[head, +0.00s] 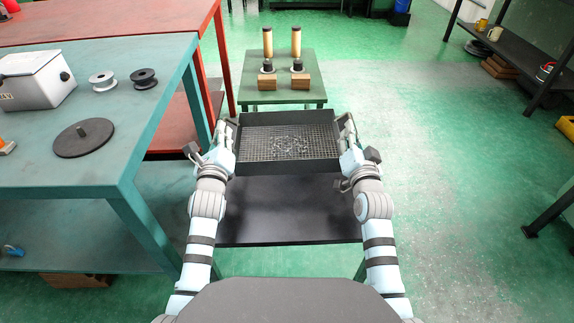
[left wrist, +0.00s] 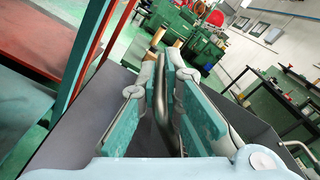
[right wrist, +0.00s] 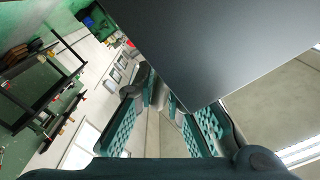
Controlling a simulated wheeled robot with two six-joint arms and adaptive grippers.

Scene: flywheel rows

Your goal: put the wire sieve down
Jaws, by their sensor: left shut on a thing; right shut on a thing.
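The wire sieve (head: 290,166) is in the middle of the head view, a dark rectangular frame with a wire mesh floor. A heap of small bright bits lies on the mesh. It looks about level, above a black surface (head: 290,215); whether it touches anything below, I cannot tell. My left gripper (head: 232,142) is shut on the handle at its left side; the bent metal handle (left wrist: 163,105) runs between the fingers in the left wrist view. My right gripper (head: 347,140) is shut at its right side. The sieve's dark wall (right wrist: 215,45) hides part of the right wrist view.
A teal bench (head: 130,125) on the left carries a white box (head: 32,82), spools (head: 143,78) and a dark disc (head: 83,140). The floor on the right is open.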

